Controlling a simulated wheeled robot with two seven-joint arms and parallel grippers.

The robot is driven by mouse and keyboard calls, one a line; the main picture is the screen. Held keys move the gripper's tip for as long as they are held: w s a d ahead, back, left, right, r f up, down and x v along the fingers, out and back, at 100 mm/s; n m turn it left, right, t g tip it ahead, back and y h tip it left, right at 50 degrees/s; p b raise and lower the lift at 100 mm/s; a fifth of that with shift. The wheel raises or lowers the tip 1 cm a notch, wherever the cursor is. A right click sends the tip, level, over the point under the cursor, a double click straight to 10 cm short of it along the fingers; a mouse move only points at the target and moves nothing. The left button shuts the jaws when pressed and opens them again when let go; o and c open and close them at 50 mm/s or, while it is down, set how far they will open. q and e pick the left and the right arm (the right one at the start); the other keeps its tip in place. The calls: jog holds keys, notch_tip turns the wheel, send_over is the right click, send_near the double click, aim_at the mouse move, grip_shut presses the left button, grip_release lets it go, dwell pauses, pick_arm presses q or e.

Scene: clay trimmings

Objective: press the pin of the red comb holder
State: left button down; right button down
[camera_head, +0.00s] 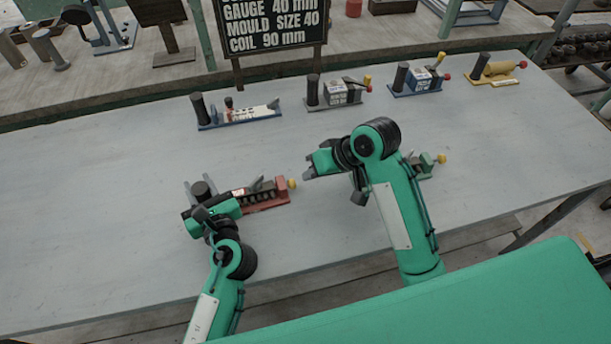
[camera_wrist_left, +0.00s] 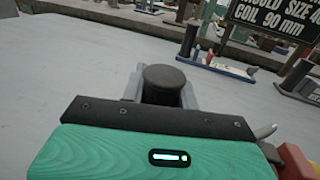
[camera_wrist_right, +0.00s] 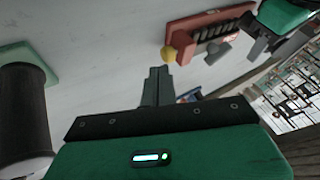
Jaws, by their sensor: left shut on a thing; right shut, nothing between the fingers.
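The red comb holder (camera_head: 265,201) lies on the grey table, with a row of dark teeth, a red end block and a yellow ball (camera_head: 292,183) at its right end. My left gripper (camera_head: 200,187) is shut on the black upright post (camera_wrist_left: 164,84) at the holder's left end. My right gripper (camera_head: 309,169) is shut and empty, a short way right of the yellow ball. In the right wrist view its closed fingertips (camera_wrist_right: 158,72) point towards the holder (camera_wrist_right: 205,28), just below the yellow ball (camera_wrist_right: 168,54). Which part is the pin I cannot tell for sure.
A green holder (camera_head: 425,168) sits behind my right arm; its black post (camera_wrist_right: 22,115) shows in the right wrist view. Blue-based holders (camera_head: 238,117) and a yellow one (camera_head: 495,71) line the back. A black sign (camera_head: 268,25) stands behind. The table's left side is bare.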

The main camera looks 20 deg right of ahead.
pick_arm(q)
jog(key=shift+f, duration=0.3)
pick_arm(e)
jog(key=v, duration=0.6)
jog(key=shift+d, duration=0.2)
pick_arm(q)
jog(key=c, duration=1.1)
grip_release()
jog(key=shift+c, duration=0.2)
jog(key=shift+o, duration=0.7)
jog(key=shift+r, duration=0.15)
